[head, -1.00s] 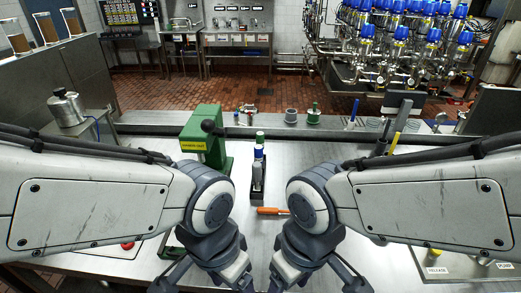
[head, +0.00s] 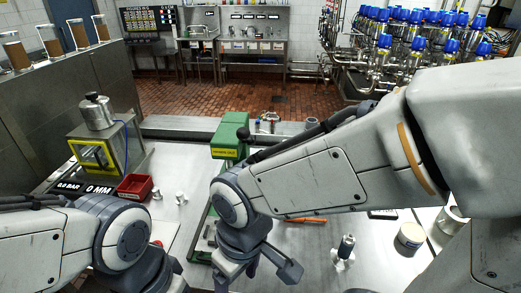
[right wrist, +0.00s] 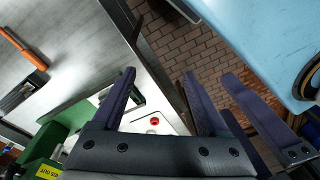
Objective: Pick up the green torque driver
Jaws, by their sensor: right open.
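I cannot make out the green torque driver in either current view. In the head view my right forearm covers the area behind the orange-handled tool (head: 306,220), where a dark holder with a green-topped item stood earlier. The orange tool also shows at upper left in the right wrist view (right wrist: 22,48), with a dark holder-like block (right wrist: 22,93) close by. My right gripper (right wrist: 158,78) is open and empty, its fingers pointing over the bench edge and brick floor. My left gripper is not clear in the head view. Another dark finger, possibly its own, shows beside my right fingers.
A green press (head: 229,135) stands behind my right wrist. A red bin (head: 134,187) and a steel canister (head: 96,112) are at left. A small fitting (head: 345,248) and a pale tub (head: 409,238) stand at right. Bare bench lies around the fitting.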

